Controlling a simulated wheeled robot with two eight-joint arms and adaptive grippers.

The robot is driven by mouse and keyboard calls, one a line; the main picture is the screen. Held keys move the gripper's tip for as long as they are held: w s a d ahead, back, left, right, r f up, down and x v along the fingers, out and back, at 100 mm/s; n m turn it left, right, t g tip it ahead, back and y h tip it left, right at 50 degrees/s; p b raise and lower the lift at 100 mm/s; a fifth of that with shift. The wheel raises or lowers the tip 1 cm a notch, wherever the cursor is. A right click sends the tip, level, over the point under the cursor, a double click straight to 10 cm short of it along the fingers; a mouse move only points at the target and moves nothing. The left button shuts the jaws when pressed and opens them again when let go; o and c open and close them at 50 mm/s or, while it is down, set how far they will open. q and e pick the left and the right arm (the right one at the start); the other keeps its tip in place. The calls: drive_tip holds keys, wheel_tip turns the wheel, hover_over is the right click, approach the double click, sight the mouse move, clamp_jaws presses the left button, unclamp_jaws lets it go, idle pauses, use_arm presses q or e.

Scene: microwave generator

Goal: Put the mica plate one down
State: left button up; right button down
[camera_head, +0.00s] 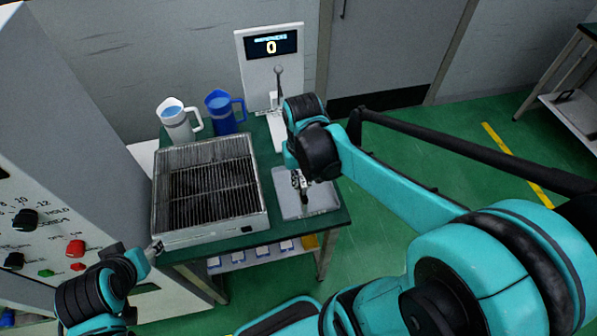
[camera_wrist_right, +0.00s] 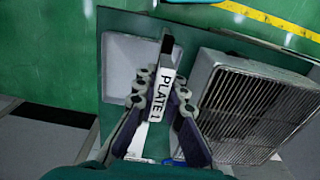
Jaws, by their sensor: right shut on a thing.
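The mica plate one (camera_wrist_right: 160,95) is a narrow piece with a white "PLATE 1" label and a dark far end. My right gripper (camera_wrist_right: 161,105) is shut on it, with a finger on each side. In the head view my right gripper (camera_head: 300,182) points down over the shallow grey tray (camera_head: 326,201) on the green table. The tray also shows in the right wrist view (camera_wrist_right: 118,70), beneath and left of the plate. I cannot tell whether the plate touches the tray. My left gripper (camera_head: 155,248) is near the table's front left corner, too small to read.
A metal box with a wire grille (camera_head: 210,190) stands left of the tray. A white jug (camera_head: 178,125) and a blue jug (camera_head: 222,115) stand behind it. A stand with a display reading 0 (camera_head: 271,46) is at the back. A control panel (camera_head: 40,215) is at left.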

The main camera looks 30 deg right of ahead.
drive_tip(key=w+d+f+b, duration=0.4)
drive_tip(key=w+d+f, duration=0.2)
drive_tip(key=w+f, duration=0.3)
drive_tip(key=shift+f, duration=0.85)
drive_tip(key=shift+f+b, duration=0.35)
drive_tip(key=shift+b, duration=0.15)
drive_tip(key=c, duration=1.6)
unclamp_jaws()
